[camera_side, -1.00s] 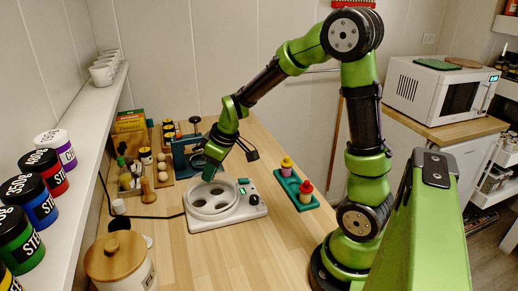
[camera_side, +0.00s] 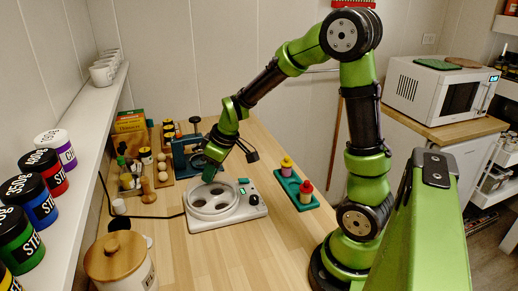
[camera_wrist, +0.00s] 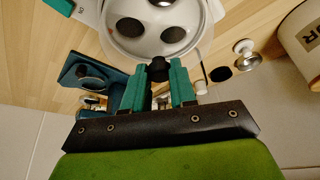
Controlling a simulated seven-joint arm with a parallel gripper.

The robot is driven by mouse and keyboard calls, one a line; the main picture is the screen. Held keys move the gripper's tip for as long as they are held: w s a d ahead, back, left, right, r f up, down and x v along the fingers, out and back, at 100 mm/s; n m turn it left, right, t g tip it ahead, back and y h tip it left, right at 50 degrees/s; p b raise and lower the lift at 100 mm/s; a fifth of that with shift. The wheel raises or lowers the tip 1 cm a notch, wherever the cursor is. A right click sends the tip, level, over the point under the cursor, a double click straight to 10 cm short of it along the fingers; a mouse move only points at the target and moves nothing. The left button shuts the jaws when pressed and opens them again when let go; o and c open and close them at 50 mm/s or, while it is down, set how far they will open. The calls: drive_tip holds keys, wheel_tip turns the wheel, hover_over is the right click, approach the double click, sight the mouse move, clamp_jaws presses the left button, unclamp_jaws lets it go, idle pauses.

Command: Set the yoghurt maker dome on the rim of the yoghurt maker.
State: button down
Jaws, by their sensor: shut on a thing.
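The yoghurt maker (camera_side: 227,211) is a white appliance on the wooden counter, with a round rim, dark wells inside and a control panel at its right. It also shows at the top of the wrist view (camera_wrist: 150,42). The yoghurt maker dome (camera_wrist: 158,70) shows clearly only as a black knob; its see-through shell is hard to make out. My gripper (camera_wrist: 158,88) has its teal fingers shut on this knob. In the side view my gripper (camera_side: 212,158) is low over the back left of the yoghurt maker. I cannot tell whether the dome touches the rim.
A blue device (camera_side: 184,157) stands close behind my gripper. A wooden box of bottles (camera_side: 130,172) is at left. A teal tray with two small bottles (camera_side: 297,190) lies right of the yoghurt maker. A wood-lidded canister (camera_side: 116,259) is at front left.

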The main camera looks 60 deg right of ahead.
drive_tip(key=shift+f, duration=0.35)
drive_tip(key=shift+c, duration=1.8)
unclamp_jaws()
drive_tip(key=shift+r, duration=0.1)
drive_tip(key=shift+r, duration=3.4)
drive_tip(key=shift+s+f+m, duration=0.2)
drive_tip(key=shift+m, duration=0.3)
drive_tip(key=s+a+r+m+t, duration=0.1)
drive_tip(key=s+a+r+m, duration=0.1)
drive_tip(key=s+a, duration=0.3)
drive_tip(key=s+a+r+m+t+y, duration=0.1)
drive_tip(key=s+a+r+m, duration=0.2)
drive_tip(key=s, duration=0.7)
wheel_tip(320, 180, up, 2)
drive_tip(key=shift+s+a+t, duration=0.25)
drive_tip(key=shift+a+t, duration=0.05)
drive_tip(key=shift+a, duration=0.7)
